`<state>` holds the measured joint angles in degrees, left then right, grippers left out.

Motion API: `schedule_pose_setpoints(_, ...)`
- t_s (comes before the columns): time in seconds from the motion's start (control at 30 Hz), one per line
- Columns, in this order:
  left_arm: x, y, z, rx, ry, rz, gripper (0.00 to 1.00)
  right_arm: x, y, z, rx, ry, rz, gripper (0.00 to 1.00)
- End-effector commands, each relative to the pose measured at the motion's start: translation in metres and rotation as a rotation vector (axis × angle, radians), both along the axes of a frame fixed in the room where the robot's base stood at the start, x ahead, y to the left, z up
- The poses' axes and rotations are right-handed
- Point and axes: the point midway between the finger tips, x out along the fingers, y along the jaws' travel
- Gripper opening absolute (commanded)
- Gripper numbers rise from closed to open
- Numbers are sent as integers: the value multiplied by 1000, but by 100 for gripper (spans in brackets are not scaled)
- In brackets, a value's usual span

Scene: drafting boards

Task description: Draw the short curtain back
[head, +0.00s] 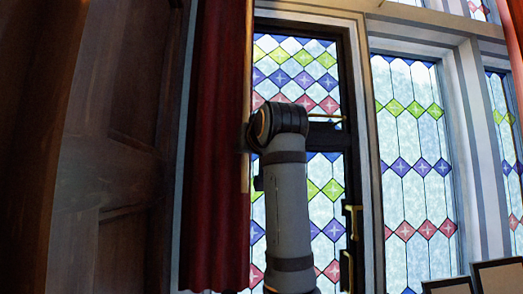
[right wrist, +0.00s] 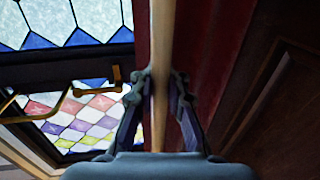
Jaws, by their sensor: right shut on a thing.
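The short red curtain (head: 215,150) hangs at the left side of the window in the head view, gathered in vertical folds. A pale wooden rod (head: 249,60) runs upright along its right edge. My right arm rises in front of the window, and its gripper is mostly hidden behind the wrist at the curtain's edge. In the right wrist view my right gripper (right wrist: 161,80) is shut on the wooden rod (right wrist: 161,35), one finger on each side. Red curtain cloth (right wrist: 210,50) shows beside the rod there. My left gripper is not in view.
A dark-framed stained-glass window (head: 335,190) with a brass handle (head: 352,220) stands right of the curtain. Another leaded window (head: 415,160) is further right. Dark wooden panelling (head: 110,150) fills the left. Picture frames (head: 497,277) stand at the lower right.

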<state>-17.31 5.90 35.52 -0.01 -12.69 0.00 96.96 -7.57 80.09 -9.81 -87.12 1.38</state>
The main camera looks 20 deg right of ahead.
Motion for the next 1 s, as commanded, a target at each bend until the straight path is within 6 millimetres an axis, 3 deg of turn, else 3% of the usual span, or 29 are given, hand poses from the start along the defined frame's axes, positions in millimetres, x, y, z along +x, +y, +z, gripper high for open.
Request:
schedule_pose_setpoints(0.1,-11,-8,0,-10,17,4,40,5,18,-4,0,12,5,0)
schedule_pose_setpoints(0.3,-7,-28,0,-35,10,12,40,9,32,-5,1,12,4,0)
schedule_pose_setpoints(0.5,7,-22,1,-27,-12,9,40,10,35,-5,0,12,3,0)
schedule_pose_setpoints(0.7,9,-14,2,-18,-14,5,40,10,34,-5,0,11,3,0)
schedule_pose_setpoints(0.73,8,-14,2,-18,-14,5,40,10,34,-5,0,12,3,12)
schedule_pose_setpoints(0.9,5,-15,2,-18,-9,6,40,9,34,-4,0,7,2,35)
schedule_pose_setpoints(1.0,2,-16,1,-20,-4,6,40,9,34,-3,0,6,1,38)
